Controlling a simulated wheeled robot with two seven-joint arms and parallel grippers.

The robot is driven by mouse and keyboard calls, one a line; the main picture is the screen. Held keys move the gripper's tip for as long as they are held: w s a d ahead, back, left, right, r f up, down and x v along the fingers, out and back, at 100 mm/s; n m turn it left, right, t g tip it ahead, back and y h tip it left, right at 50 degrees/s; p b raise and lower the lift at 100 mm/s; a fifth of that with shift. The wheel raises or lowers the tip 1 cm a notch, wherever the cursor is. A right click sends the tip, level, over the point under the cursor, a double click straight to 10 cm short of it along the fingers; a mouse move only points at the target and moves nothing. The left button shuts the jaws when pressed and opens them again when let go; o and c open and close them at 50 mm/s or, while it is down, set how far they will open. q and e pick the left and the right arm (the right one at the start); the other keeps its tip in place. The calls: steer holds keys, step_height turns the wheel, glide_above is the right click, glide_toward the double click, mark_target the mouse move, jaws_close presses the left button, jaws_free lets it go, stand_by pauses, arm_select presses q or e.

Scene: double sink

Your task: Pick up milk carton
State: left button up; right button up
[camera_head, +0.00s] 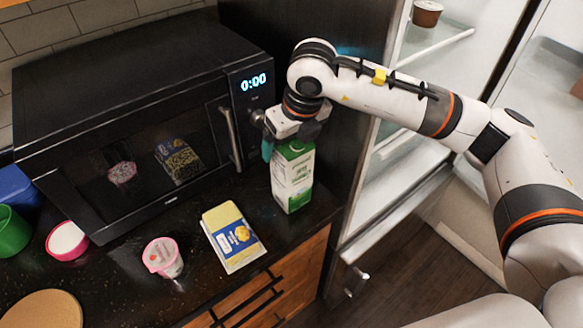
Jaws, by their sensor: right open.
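The milk carton (292,182) is white with a green top and stands upright on the black counter, to the right of the microwave's front. My right gripper (290,140) is directly above the carton and points down at its top. Its jaws are open, with a finger to the left of the carton's top. The gripper hides part of the carton's top, and I cannot tell whether the fingers touch it. My left gripper is not in view.
A black microwave (120,100) stands left of the carton. A yellow packet (232,236) and a pink-rimmed cup (162,257) lie in front. A pink bowl (67,241), green cup (12,230) and round board (42,310) are at left. An open fridge (400,160) stands at right.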

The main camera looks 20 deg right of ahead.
steer(key=shift+s+r, duration=0.1)
steer(key=c, duration=1.9)
jaws_close()
steer(key=shift+r, duration=0.15)
